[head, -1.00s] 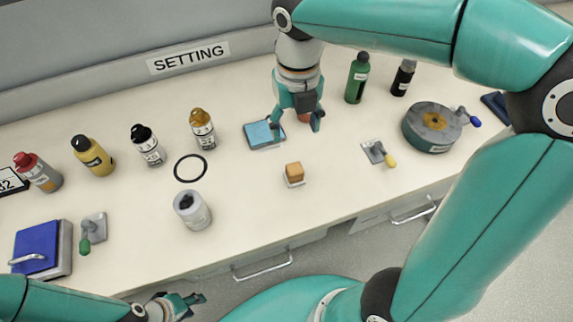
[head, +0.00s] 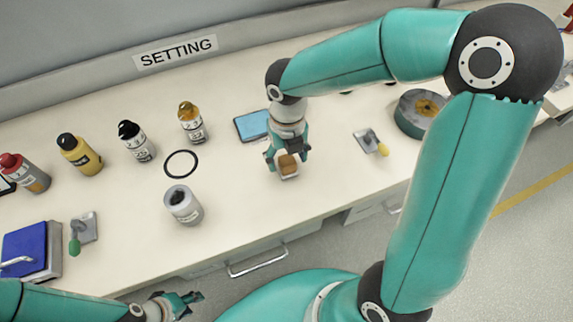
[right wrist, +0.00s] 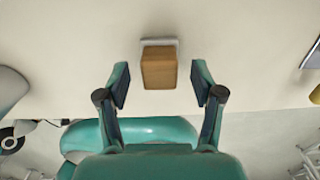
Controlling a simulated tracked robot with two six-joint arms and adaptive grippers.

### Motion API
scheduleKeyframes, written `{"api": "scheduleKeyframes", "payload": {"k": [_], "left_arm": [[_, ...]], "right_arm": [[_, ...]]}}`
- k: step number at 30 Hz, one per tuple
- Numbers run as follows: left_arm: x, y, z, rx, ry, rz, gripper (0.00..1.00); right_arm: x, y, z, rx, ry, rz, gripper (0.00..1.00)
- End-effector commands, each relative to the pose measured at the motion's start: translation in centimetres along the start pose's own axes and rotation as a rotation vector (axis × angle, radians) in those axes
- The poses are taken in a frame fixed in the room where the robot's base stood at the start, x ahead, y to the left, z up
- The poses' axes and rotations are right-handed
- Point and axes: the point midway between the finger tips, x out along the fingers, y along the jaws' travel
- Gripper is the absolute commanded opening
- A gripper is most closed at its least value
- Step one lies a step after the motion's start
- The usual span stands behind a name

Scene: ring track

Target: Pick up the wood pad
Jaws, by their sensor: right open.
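The wood pad (head: 288,164) is a small brown block on a pale base, standing on the bench near its front edge. In the right wrist view the wood pad (right wrist: 159,68) lies ahead, between the lines of the two fingers. My right gripper (head: 287,162) is open, right at the wood pad in the head view. In the right wrist view my right gripper (right wrist: 159,88) has a finger on each side, with visible gaps to the block. My left gripper (head: 190,299) is at the bottom left, away from the pad; its jaw state is unclear.
A blue pad (head: 252,125) lies behind my right gripper. A black ring (head: 181,153) and a white-grey jar (head: 184,206) are to the left. Several bottles stand further left.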

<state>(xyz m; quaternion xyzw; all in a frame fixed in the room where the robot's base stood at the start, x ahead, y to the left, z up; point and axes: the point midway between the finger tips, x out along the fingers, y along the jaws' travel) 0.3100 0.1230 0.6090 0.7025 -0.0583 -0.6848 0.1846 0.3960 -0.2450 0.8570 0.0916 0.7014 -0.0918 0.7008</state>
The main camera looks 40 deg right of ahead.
Motion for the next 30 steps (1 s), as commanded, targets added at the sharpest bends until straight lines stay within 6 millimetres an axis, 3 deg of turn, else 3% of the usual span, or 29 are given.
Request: {"api": "scheduleKeyframes", "payload": {"k": [3, 11, 22, 30], "left_arm": [[0.21, -0.08, 0.0, 0.0, 0.0, 0.0, 0.4], [0.19, -0.07, 0.0, 0.0, 0.0, 0.0, 0.4], [0.2, -0.07, 0.0, 0.0, 0.0, 0.0, 0.4], [0.17, -0.06, 0.0, 0.0, 0.0, 0.0, 0.4]], "right_arm": [[1.28, 0.0, -0.03, 0.002, 0.002, 0.0, 0.67], [1.5, 0.04, 0.01, 0.001, 0.0, 0.001, 0.67], [1.47, 0.06, 0.01, 0.0, 0.0, 0.001, 0.07], [1.36, 0.05, 0.02, 0.001, -0.001, 0.001, 0.07]]}}
